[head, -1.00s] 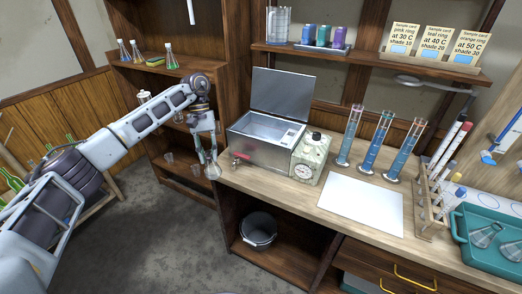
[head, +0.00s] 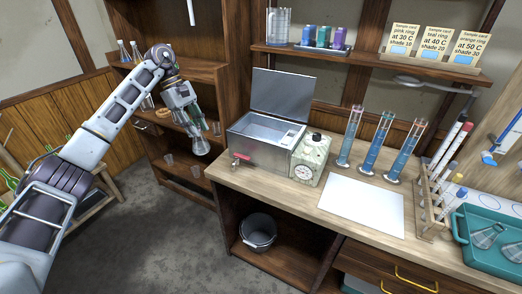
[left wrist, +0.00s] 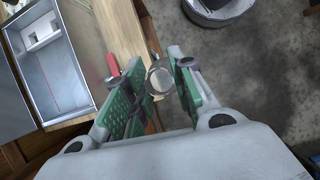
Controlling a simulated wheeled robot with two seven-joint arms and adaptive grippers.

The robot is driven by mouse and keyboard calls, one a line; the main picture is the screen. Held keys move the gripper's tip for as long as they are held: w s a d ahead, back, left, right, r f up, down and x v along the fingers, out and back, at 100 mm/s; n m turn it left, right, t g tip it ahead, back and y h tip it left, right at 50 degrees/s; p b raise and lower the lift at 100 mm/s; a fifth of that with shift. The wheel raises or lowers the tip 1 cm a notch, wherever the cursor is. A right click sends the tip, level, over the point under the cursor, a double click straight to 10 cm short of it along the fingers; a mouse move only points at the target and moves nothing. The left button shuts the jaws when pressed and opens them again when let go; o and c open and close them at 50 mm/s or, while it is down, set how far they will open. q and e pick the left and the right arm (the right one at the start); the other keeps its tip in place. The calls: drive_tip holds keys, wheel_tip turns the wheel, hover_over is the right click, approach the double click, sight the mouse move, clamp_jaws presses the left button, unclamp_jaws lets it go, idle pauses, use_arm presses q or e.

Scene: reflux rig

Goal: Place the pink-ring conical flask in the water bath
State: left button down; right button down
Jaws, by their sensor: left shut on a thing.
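My left gripper (head: 193,122) is shut on a clear conical flask (head: 201,146), which hangs tilted below the fingers, left of the bench's left end. In the left wrist view the flask's round mouth (left wrist: 159,78) shows between the green finger pads (left wrist: 155,95). I cannot make out the colour of its ring. The water bath (head: 258,146) is a metal box on the bench with its lid raised and open; the flask is to its left, apart from it. The bath's open basin (left wrist: 50,62) shows at the left of the left wrist view. My right gripper is not in view.
A dial unit (head: 311,158) stands right of the bath. A bucket (head: 258,231) sits below. A shelf unit (head: 195,70) stands behind my left arm.

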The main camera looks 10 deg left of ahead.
use_arm(q)
drive_tip(key=shift+w+a+r+n+t, duration=0.15)
drive_tip(key=shift+r+n+t, duration=0.1)
drive_tip(key=shift+n, duration=0.35)
drive_tip(key=shift+a+r+n+t, duration=0.1)
drive_tip(key=shift+n+t, duration=0.15)
drive_tip(key=shift+n, duration=0.35)
drive_tip(key=n, duration=0.1)
drive_tip(key=n+t, duration=0.1)
drive_tip(key=shift+w+a+r+n, duration=0.1)
drive_tip(key=shift+a+r+n, duration=0.05)
drive_tip(key=shift+n, duration=0.25)
drive_tip(key=n+t, duration=0.1)
drive_tip(key=n, duration=0.2)
drive_tip(key=n+t, duration=0.1)
drive_tip(key=n, duration=0.1)
drive_tip(key=shift+w+a+n+y, duration=0.15)
drive_tip(key=shift+n+y, duration=0.15)
drive_tip(key=shift+n, duration=0.1)
drive_tip(key=shift+n+t+y, duration=0.3)
drive_tip(key=shift+n+t, duration=0.2)
drive_tip(key=shift+n, duration=0.7)
drive_tip(key=shift+n, duration=0.6)
